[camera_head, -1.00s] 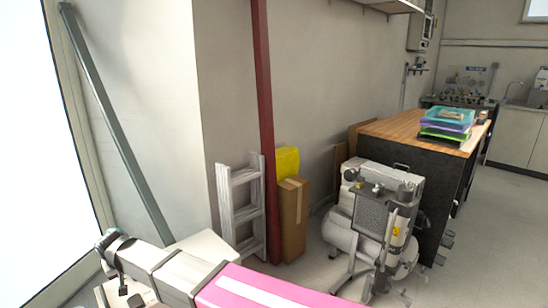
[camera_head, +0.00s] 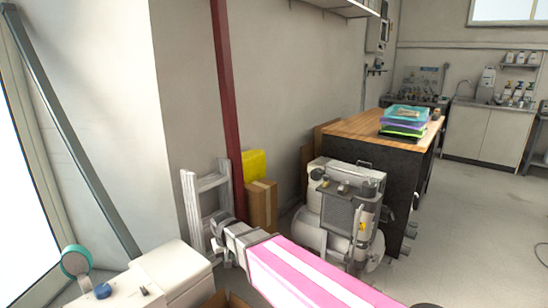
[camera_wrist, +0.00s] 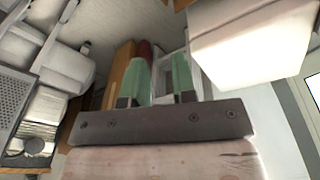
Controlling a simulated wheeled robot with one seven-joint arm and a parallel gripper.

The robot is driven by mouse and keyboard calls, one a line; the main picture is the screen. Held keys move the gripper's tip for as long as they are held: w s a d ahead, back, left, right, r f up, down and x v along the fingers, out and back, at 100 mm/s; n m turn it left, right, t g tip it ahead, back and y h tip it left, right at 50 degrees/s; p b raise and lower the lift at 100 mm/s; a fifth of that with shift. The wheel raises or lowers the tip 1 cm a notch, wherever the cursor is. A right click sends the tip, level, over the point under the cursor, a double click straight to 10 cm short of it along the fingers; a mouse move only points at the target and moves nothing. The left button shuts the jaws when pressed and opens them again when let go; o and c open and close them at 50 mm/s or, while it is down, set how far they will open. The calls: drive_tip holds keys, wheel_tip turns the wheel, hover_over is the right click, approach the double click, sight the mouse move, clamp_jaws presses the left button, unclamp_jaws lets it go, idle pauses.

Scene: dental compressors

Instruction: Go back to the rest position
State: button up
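My arm, pink and white, reaches from the bottom of the head view up and left to its dark grey end. My gripper (camera_wrist: 160,65) shows in the wrist view with two green fingers set apart. Nothing is between them, only background behind. In the head view, the gripper end (camera_head: 228,238) is in front of the grey ladder's foot, and its fingers are hard to make out there. The task names no object.
A white and grey compressor (camera_head: 340,215) stands right of the gripper end, beside a dark bench with a wooden top (camera_head: 358,126). A white cabinet (camera_head: 172,268) is at lower left. A cardboard box (camera_head: 262,203) and grey ladder (camera_head: 207,190) lean near the wall. Floor is clear at right.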

drive_tip(key=s+d+f+m+g, duration=0.1)
drive_tip(key=s+d+m, duration=0.1)
drive_tip(key=d, duration=1.6)
drive_tip(key=s+d+f+m+g, duration=0.1)
drive_tip(key=s+d+m, duration=0.1)
drive_tip(key=d, duration=1.7)
drive_tip(key=shift+s+f+m, duration=0.2)
drive_tip(key=shift+f+m, duration=0.05)
drive_tip(key=shift+m, duration=0.15)
drive_tip(key=shift+a, duration=0.15)
